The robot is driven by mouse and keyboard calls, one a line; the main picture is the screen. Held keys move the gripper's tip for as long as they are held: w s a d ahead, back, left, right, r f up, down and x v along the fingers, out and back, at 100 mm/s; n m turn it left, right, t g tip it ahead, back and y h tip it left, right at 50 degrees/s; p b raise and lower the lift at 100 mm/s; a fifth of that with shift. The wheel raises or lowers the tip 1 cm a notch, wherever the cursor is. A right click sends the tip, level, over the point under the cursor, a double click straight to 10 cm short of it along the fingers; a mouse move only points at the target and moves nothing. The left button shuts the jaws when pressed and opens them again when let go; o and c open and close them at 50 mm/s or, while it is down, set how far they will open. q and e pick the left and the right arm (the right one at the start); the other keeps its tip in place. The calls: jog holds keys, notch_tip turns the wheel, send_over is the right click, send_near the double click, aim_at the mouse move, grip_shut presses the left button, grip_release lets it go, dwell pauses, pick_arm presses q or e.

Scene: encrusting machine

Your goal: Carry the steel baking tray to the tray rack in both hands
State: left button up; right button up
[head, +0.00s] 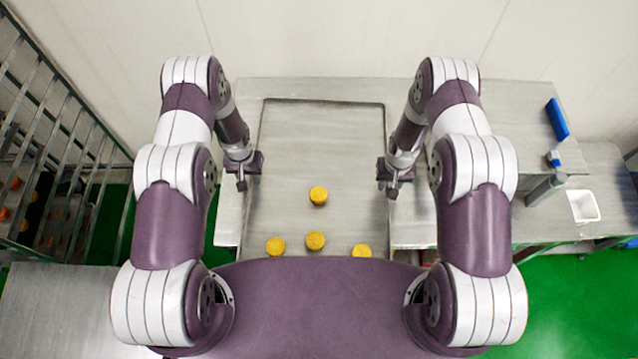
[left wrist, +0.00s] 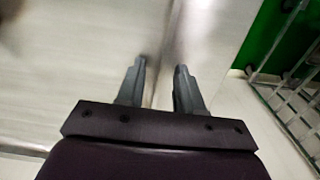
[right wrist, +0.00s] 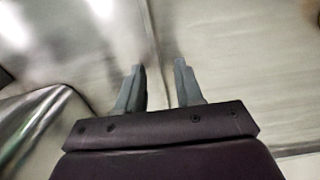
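The steel baking tray (head: 285,150) lies flat on the steel table, with several round yellow pieces (head: 315,241) at its near end. My left gripper (head: 241,180) is at the tray's left edge. In the left wrist view its fingers (left wrist: 160,80) are apart, with the rim line running between them. My right gripper (head: 391,185) is at the tray's right edge. In the right wrist view its fingers (right wrist: 159,78) are also apart, with the rim line between them. Contact with the rim cannot be told. The tray rack (head: 75,100) stands at the far left. My body hides the tray's near edge.
The steel table (head: 480,110) extends right, holding a blue item (head: 557,119) and a white container (head: 583,206). Another steel surface (head: 50,310) is at the lower left. Green floor shows between the table and the rack. A pale wall (head: 340,40) closes off the back.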

pick_arm(q)
grip_shut()
pick_arm(e)
grip_shut()
jog(key=shift+a+r, duration=0.1)
dwell(1.1)
